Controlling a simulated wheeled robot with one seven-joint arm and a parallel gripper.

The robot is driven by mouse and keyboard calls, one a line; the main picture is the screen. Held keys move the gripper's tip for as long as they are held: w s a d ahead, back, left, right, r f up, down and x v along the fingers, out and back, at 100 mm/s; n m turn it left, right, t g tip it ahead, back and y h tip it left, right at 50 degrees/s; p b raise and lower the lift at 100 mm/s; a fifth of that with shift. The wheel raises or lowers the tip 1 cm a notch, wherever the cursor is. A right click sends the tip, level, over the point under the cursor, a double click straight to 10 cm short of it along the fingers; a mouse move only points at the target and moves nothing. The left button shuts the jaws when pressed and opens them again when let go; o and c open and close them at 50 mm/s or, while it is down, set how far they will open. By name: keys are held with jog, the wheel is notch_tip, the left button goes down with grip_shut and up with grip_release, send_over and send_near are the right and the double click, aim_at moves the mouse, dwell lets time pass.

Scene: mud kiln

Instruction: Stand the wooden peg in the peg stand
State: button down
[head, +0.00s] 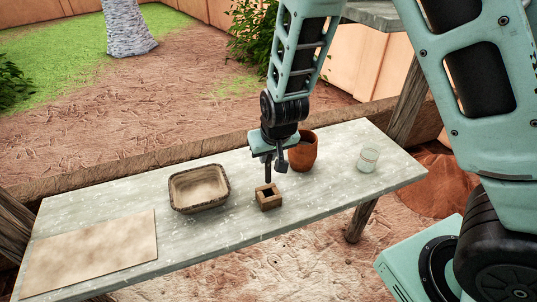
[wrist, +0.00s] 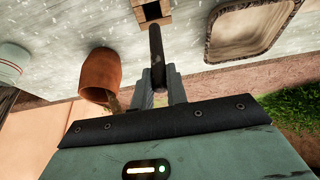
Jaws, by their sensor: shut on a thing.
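My gripper (wrist: 159,82) is shut on the dark wooden peg (wrist: 156,48), which points away from the jaws toward the table. In the head view, my gripper (head: 271,156) hangs over the table with the peg (head: 268,172) pointing down, roughly upright. The peg stand (head: 268,203) is a small brown wooden block with a dark square hole in its top. It stands on the table just below the peg's lower end, which appears above the hole. The stand (wrist: 140,20) is partly cut off at the wrist view's top edge. I cannot tell the exact gap.
A terracotta pot (head: 303,152) stands close to the right of my gripper. A rimmed tray (head: 174,198) lies left of the stand. A small pale jar (head: 368,160) is farther right, and a flat beige mat (head: 92,255) covers the left end of the grey table (head: 330,185).

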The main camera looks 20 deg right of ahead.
aim_at(269, 173)
jog(key=shift+f+b, duration=3.1)
jog(key=shift+f, duration=0.75)
jog(key=c, duration=1.3)
grip_release()
jog(key=p+v, duration=0.5)
jog(key=v, duration=1.2)
jog(key=shift+r, duration=0.25)
